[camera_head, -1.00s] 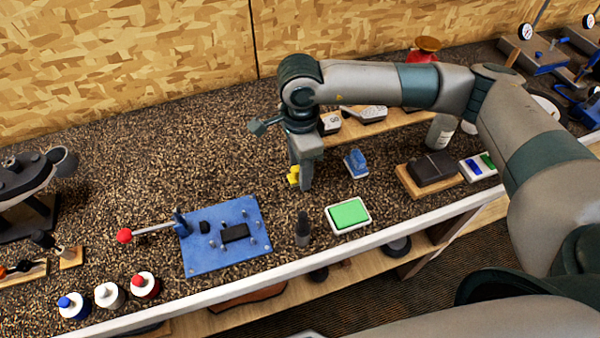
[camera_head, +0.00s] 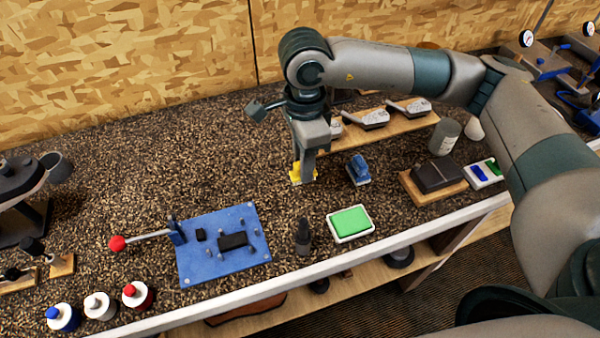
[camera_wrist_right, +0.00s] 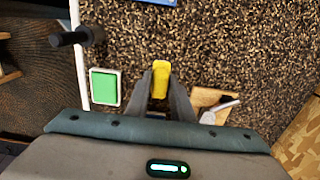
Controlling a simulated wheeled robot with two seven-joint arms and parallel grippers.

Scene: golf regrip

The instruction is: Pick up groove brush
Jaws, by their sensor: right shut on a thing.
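The groove brush, a small yellow piece (camera_head: 295,172), is at the fingertips of my right gripper (camera_head: 303,178) above the middle of the counter. In the right wrist view the yellow brush (camera_wrist_right: 160,78) sits between the two fingers of my right gripper (camera_wrist_right: 163,92), which are shut on it. The fingers hide part of it, and I cannot tell whether it touches the counter. My left gripper is not in view.
A green pad in a white tray (camera_head: 350,223) and a dark upright bottle (camera_head: 303,237) stand nearer the front edge. A blue block-shaped item (camera_head: 358,169) is just right of my gripper. A blue plate with a red-knobbed lever (camera_head: 222,244) lies left. Club heads (camera_head: 372,119) rest on a wooden rack behind.

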